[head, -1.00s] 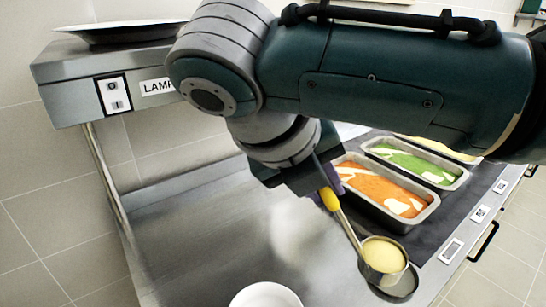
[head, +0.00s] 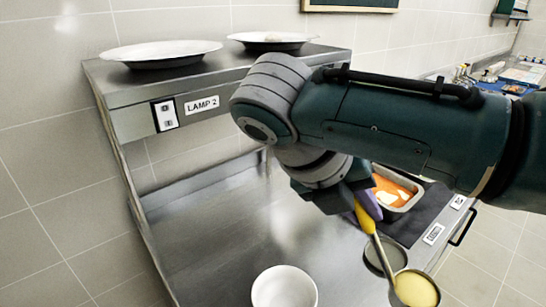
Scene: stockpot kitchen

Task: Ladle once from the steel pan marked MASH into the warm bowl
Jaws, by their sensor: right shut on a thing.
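My right gripper (head: 362,200) is shut on the yellow handle of a ladle (head: 383,252). The ladle hangs down to the right, and its cup is full of pale yellow mash (head: 416,289). The cup is at the lower right, apart from the white bowl (head: 284,288). The bowl stands on the steel counter at the bottom middle, and its inside looks empty. No pan marked MASH can be made out in this view; my right arm hides part of the pan row. My left gripper is not in view.
A steel pan of orange food (head: 403,196) sits behind my right gripper. A round, shallow dish (head: 372,258) lies beside the ladle. A shelf labelled LAMP 2 (head: 150,82) holds two plates. The steel counter (head: 215,225) is clear left of the bowl.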

